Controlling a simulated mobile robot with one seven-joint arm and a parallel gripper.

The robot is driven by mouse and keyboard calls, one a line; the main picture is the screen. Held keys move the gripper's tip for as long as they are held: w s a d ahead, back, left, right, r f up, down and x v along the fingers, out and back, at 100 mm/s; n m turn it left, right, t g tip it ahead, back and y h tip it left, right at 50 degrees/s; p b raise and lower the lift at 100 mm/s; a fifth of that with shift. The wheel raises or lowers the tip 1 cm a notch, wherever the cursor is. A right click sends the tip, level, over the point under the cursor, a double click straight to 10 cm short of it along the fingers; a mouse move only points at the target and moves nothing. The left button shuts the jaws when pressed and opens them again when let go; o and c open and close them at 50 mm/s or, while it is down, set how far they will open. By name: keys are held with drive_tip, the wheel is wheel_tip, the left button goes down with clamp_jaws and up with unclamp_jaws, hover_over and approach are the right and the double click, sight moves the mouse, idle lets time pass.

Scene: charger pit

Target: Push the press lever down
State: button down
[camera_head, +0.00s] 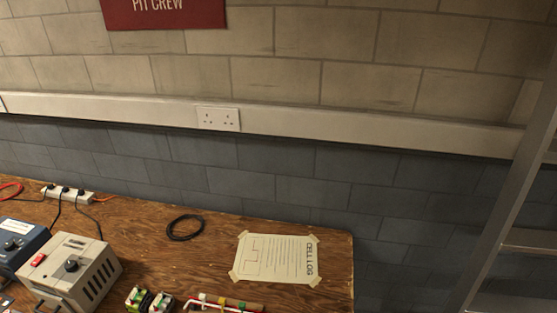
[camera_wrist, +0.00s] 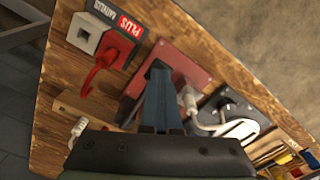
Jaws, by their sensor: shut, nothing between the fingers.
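My gripper (camera_wrist: 158,72) shows in the wrist view, its dark blue-grey fingers together and empty, over a wooden bench top (camera_wrist: 62,82). Beyond and beside the fingertips is a red device (camera_wrist: 190,68), partly hidden by them. To the right of the fingers a pale bent bar with a rounded end (camera_wrist: 188,98) runs toward a dark grey device (camera_wrist: 228,98). I cannot tell for sure which part is the press lever, or whether the fingers touch anything. My gripper and the lever do not show in the head view.
The head view shows a grey power unit (camera_head: 72,268), a black cable coil (camera_head: 185,227) and a taped sheet (camera_head: 275,258).

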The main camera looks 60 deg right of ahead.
drive_tip(key=shift+d+r+p, duration=0.1)
drive_tip(key=shift+r+p, duration=3.1)
drive_tip(key=shift+r, duration=0.15)
